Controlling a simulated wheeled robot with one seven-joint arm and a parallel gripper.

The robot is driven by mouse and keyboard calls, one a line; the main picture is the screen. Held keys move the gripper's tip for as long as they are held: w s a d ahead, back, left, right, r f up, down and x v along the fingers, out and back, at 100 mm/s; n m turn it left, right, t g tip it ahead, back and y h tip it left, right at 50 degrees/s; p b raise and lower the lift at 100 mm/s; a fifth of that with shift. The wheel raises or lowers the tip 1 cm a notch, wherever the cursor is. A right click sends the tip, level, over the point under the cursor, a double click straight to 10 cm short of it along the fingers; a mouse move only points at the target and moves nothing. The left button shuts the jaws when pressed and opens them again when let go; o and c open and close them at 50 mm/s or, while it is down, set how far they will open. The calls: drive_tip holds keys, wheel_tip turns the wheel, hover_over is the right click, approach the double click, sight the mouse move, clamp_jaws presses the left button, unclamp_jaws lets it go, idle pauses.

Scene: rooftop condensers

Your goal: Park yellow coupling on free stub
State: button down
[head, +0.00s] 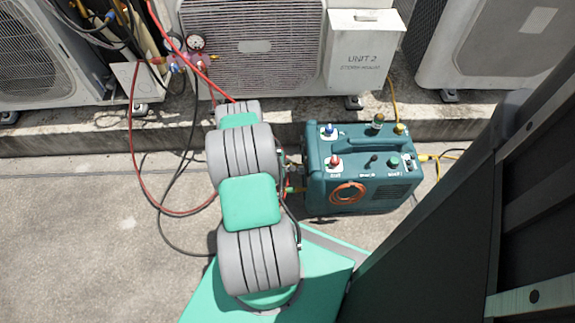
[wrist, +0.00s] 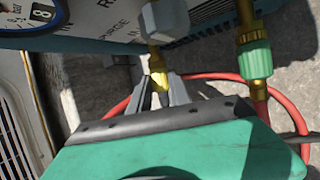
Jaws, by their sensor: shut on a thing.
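In the wrist view my gripper (wrist: 162,84) is shut on the yellow coupling (wrist: 157,72), which shows as a small yellow piece between the fingertips. A brass stem and a pale grey fitting (wrist: 165,20) are directly above it, in line with it. I cannot tell whether the coupling is seated on that stem or only touching it. To the right, a green coupling (wrist: 255,58) sits under another brass fitting, with a red hose below. In the head view my arm hides most of the gripper, at the left side of the teal machine (head: 318,165).
A red hose (wrist: 205,76) loops close behind my fingers. The machine has a gauge (wrist: 42,12) at its edge. Red and black hoses (head: 133,150) hang left of my arm from a manifold (head: 185,62).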

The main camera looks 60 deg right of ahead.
drive_tip(key=shift+w+a, duration=0.15)
drive_tip(key=shift+w, duration=0.15)
idle(0.7)
drive_tip(key=w, duration=0.1)
drive_tip(key=w+a+b, duration=0.1)
drive_tip(key=w+a, duration=0.1)
drive_tip(key=shift+w, duration=0.35)
idle(0.4)
drive_tip(key=c, duration=1.8)
unclamp_jaws()
drive_tip(key=shift+d, duration=0.1)
clamp_jaws()
